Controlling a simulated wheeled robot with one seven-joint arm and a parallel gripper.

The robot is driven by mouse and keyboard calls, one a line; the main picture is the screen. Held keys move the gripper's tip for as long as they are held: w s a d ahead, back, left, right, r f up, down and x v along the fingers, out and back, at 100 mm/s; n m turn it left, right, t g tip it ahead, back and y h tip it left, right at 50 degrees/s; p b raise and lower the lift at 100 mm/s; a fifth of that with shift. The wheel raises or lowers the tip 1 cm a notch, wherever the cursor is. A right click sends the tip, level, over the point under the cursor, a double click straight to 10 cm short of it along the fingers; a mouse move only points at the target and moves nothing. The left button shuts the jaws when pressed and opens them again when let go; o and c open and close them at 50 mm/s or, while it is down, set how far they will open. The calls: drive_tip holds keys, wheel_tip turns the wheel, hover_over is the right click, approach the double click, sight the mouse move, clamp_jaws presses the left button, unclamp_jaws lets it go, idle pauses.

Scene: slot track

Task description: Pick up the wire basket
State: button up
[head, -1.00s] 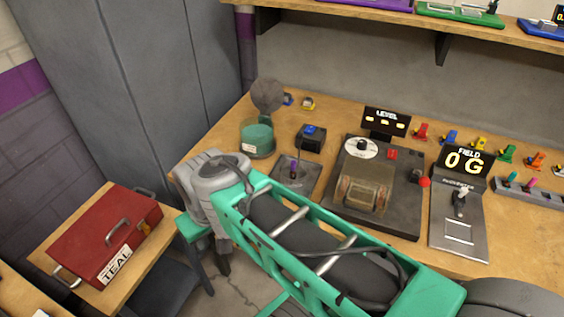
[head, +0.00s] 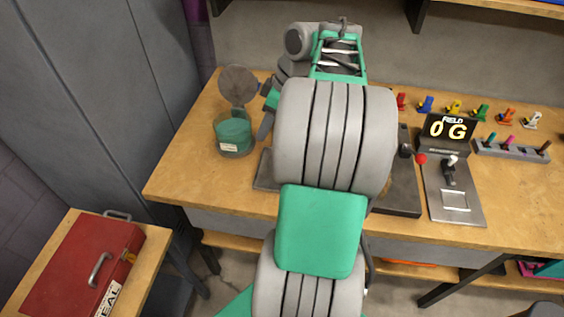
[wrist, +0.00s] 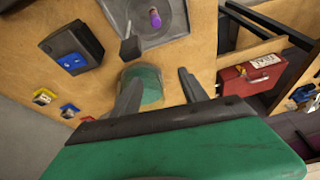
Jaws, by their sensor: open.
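No wire basket can be clearly made out in either view. A teal round container (head: 235,138) with a label and a raised round dark lid stands at the left of the bench. My gripper (head: 262,112) is just right of it in the head view, partly hidden by my arm. In the wrist view my gripper (wrist: 158,76) is open, its two fingers apart. The teal container (wrist: 150,88) shows beyond and between the fingers. Whether they touch it is unclear; nothing is visibly held.
My arm hides the middle of the bench (head: 190,165). A FIELD display (head: 448,130), a lever panel (head: 465,205) and several coloured clips stand right. A red toolbox (head: 75,265) sits on a low table at lower left. Grey lockers (head: 120,90) stand left; a shelf hangs above.

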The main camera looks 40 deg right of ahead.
drive_tip(key=s+d+n, duration=0.1)
drive_tip(key=s+d, duration=0.2)
drive_tip(key=d, duration=0.3)
drive_tip(key=x, duration=0.2)
drive_tip(key=b+x, duration=0.1)
drive_tip(key=x, duration=0.4)
drive_tip(key=shift+a+f, duration=0.35)
clamp_jaws()
idle(0.5)
